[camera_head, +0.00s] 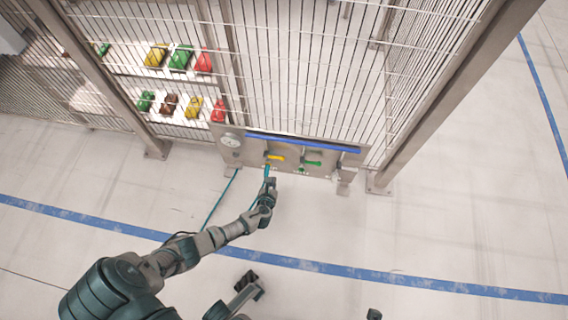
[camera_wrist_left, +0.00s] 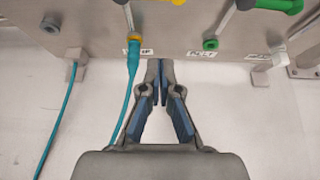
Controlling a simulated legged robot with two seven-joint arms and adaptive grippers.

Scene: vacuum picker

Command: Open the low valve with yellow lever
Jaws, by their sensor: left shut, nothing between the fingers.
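The yellow lever (camera_head: 275,157) sits on the left part of a low grey valve panel (camera_head: 237,157) at the foot of the fence. In the left wrist view only part of the yellow lever (camera_wrist_left: 177,2) shows at the top edge. My left gripper (camera_head: 270,182) is shut and empty, in front of and below the lever. In the left wrist view its fingertips (camera_wrist_left: 160,68) meet just under the panel's lower edge, right of a teal hose in a yellow-ringed port (camera_wrist_left: 133,38). The gripper appears apart from the lever.
A green lever (camera_head: 312,163) is right of the yellow one, with a green port (camera_wrist_left: 210,44) below. A round gauge (camera_head: 230,140) is at the panel's left. Wire fence (camera_head: 310,70) rises behind. A teal hose (camera_head: 216,205) hangs to the floor. Floor to the right is clear.

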